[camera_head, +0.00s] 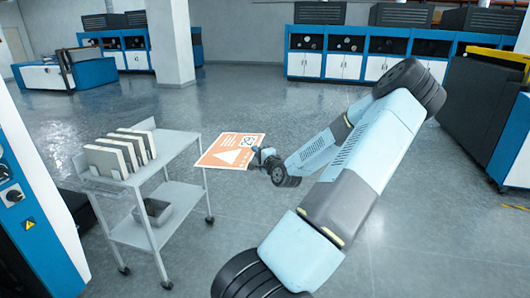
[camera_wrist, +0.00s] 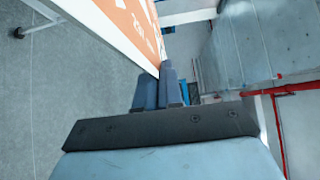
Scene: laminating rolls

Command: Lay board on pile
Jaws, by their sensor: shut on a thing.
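An orange and white board (camera_head: 228,151) with a white triangle and a printed code is held out in the air, to the right of the cart's top shelf. My gripper (camera_head: 263,157) is shut on the board's right edge. In the wrist view the board (camera_wrist: 122,22) runs up from the fingers (camera_wrist: 160,88), its orange face partly cut off by the frame. I cannot make out a flat pile of boards in either view.
A grey cart (camera_head: 178,147) stands at the left, several pale upright slabs (camera_head: 113,158) on its top shelf and a grey bin (camera_head: 154,211) below. A blue and white machine (camera_head: 28,200) is beside it. Black equipment (camera_head: 486,105) stands at right. The middle floor is clear.

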